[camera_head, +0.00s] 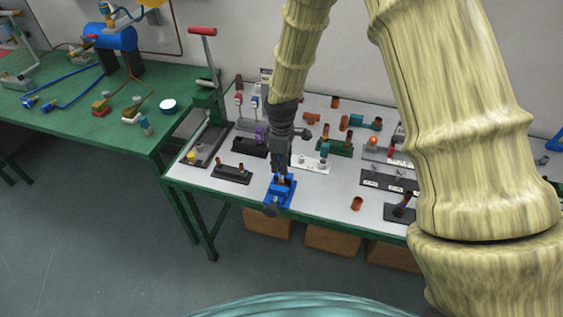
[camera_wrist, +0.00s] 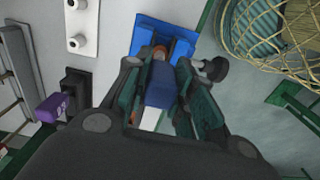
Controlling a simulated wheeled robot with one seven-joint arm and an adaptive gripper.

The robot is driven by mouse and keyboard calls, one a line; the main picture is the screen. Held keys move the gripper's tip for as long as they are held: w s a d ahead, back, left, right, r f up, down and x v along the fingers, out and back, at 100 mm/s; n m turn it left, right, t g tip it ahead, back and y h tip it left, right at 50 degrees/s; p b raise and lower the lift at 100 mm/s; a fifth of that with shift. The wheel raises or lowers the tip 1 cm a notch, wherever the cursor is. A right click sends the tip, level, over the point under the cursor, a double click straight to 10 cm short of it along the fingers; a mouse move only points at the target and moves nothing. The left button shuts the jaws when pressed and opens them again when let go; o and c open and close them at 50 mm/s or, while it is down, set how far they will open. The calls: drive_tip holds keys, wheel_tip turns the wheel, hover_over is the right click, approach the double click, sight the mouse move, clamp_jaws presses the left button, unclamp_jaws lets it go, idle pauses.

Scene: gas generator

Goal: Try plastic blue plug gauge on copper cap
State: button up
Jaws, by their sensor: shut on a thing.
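My gripper (camera_head: 281,172) points down over a blue fixture (camera_head: 281,195) near the front edge of the right table. In the wrist view, the gripper (camera_wrist: 170,90) is shut on a dark blue block-like piece, which looks like the blue plug gauge (camera_wrist: 162,85). The blue fixture (camera_wrist: 181,45) lies behind it there, with a black knob to its right. A copper-coloured rim, perhaps the copper cap (camera_wrist: 160,51), shows at the gauge's far end. I cannot tell whether the two touch; the fingers hide part of the gauge.
A dark holder with copper pieces (camera_head: 232,173) stands left of the fixture. A loose copper ring (camera_head: 357,203) lies to the right. A white holder (camera_head: 309,164) and a purple-handled piece (camera_wrist: 54,107) are close by. The table's front edge is near.

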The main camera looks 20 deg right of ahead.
drive_tip(key=shift+f+b, duration=0.4)
drive_tip(key=shift+f, duration=0.6)
drive_tip(key=shift+r, duration=0.2)
idle(0.3)
drive_tip(key=shift+r+p, duration=1.05)
drive_tip(key=shift+r, duration=0.2)
drive_tip(key=shift+r+p, duration=1.45)
drive_tip(key=shift+r, duration=0.55)
